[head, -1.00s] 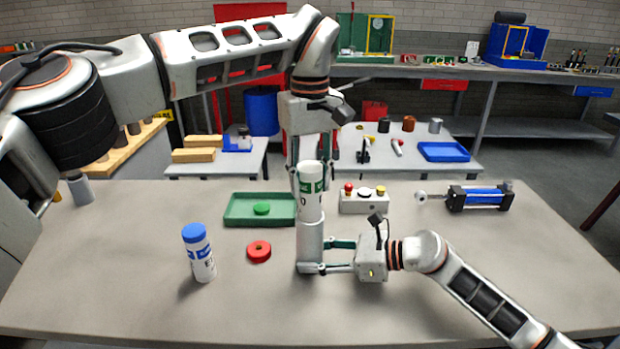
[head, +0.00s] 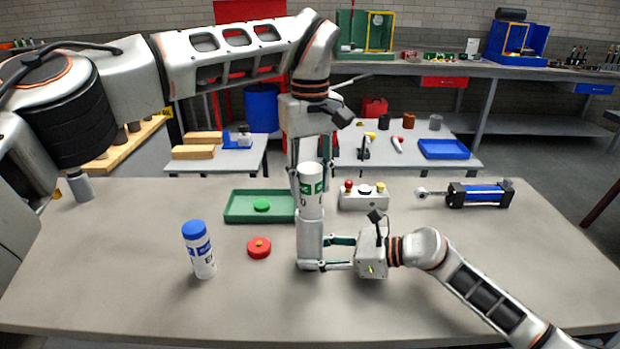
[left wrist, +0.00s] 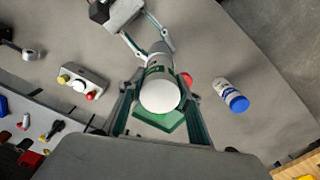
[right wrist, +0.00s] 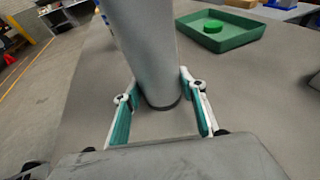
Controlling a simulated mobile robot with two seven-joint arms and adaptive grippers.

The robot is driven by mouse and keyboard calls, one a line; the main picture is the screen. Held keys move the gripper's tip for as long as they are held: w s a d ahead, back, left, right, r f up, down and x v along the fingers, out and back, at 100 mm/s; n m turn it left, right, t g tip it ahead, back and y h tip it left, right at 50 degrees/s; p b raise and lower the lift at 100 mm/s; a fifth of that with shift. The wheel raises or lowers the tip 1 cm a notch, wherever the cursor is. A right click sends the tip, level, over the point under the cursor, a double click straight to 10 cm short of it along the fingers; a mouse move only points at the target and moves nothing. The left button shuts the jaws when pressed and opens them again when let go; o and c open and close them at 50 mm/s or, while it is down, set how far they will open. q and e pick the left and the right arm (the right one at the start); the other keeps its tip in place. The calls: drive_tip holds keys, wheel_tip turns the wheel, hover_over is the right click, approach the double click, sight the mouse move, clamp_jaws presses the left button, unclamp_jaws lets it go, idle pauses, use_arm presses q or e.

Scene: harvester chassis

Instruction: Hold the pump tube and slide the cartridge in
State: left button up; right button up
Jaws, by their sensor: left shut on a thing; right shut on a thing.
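The pump tube (head: 309,243) is a grey cylinder standing upright on the table. My right gripper (head: 326,254) is shut on it near its base; the right wrist view shows the tube (right wrist: 148,55) between the fingers (right wrist: 160,92). The cartridge (head: 312,188), white with a green label, stands upright at the tube's top, its lower part hidden inside or behind the rim. My left gripper (head: 311,172) is shut on the cartridge from above. In the left wrist view the cartridge's white end (left wrist: 160,95) lies between the fingers (left wrist: 160,108).
A blue-capped white cartridge (head: 200,255) and a red cap (head: 259,248) stand to the left. A green tray (head: 238,219) holding a green cap (head: 261,205) lies behind. A button box (head: 364,201) and a blue cylinder (head: 478,195) are at right.

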sight(310, 200)
use_arm(q)
drive_tip(key=shift+f, duration=2.45)
idle(3.8)
drive_tip(key=o, duration=1.4)
wheel_tip(310, 200, up, 12)
drive_tip(key=shift+r, duration=0.1)
